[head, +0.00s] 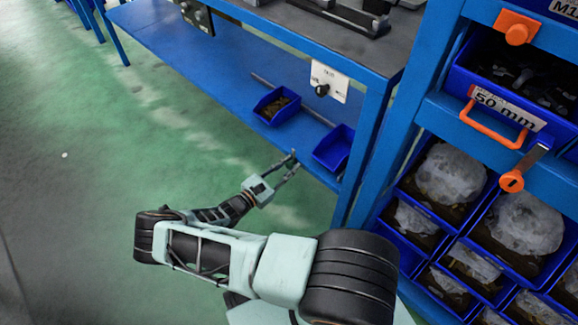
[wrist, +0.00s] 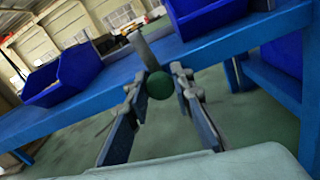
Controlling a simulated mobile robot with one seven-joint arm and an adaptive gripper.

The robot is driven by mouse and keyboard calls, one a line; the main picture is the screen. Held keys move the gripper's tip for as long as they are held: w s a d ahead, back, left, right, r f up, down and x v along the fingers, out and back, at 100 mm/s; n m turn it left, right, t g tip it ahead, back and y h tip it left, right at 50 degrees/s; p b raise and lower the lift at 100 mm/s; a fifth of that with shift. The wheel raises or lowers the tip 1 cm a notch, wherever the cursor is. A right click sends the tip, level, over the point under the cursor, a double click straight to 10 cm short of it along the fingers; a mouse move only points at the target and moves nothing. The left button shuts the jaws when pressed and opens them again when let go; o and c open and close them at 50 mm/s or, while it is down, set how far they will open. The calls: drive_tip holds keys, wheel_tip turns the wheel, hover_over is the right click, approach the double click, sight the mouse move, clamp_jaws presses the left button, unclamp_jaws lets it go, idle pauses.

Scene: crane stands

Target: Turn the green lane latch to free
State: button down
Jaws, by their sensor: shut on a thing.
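The green lane latch shows in the wrist view as a round green knob (wrist: 160,86) at the end of a grey lever (wrist: 143,50). The lever runs up across the blue shelf edge between two blue bins. My gripper (wrist: 159,84) has one finger on each side of the knob and is shut on it. In the head view my gripper (head: 292,166) is at the front edge of the lower blue shelf (head: 225,75). The knob is too small or hidden to make out there. I see no markings for the latch positions.
A blue post (head: 368,150) and a rack of bins stand to the right. The green floor (head: 110,150) is clear to the left.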

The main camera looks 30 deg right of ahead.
drive_tip(key=n+b, duration=0.2)
drive_tip(key=n, duration=0.2)
drive_tip(key=shift+f, duration=0.15)
drive_tip(key=n+b, duration=0.1)
drive_tip(key=n, duration=0.3)
drive_tip(key=shift+n+b, duration=0.3)
drive_tip(key=n+b, duration=0.1)
drive_tip(key=n, duration=0.3)
drive_tip(key=shift+a+n, duration=0.1)
drive_tip(key=shift+n, duration=0.2)
drive_tip(key=shift+n+b, duration=0.6)
drive_tip(key=shift+n, duration=1.2)
drive_tip(key=c, duration=1.7)
unclamp_jaws()
drive_tip(key=shift+o, duration=0.2)
drive_tip(key=v, duration=1.2)
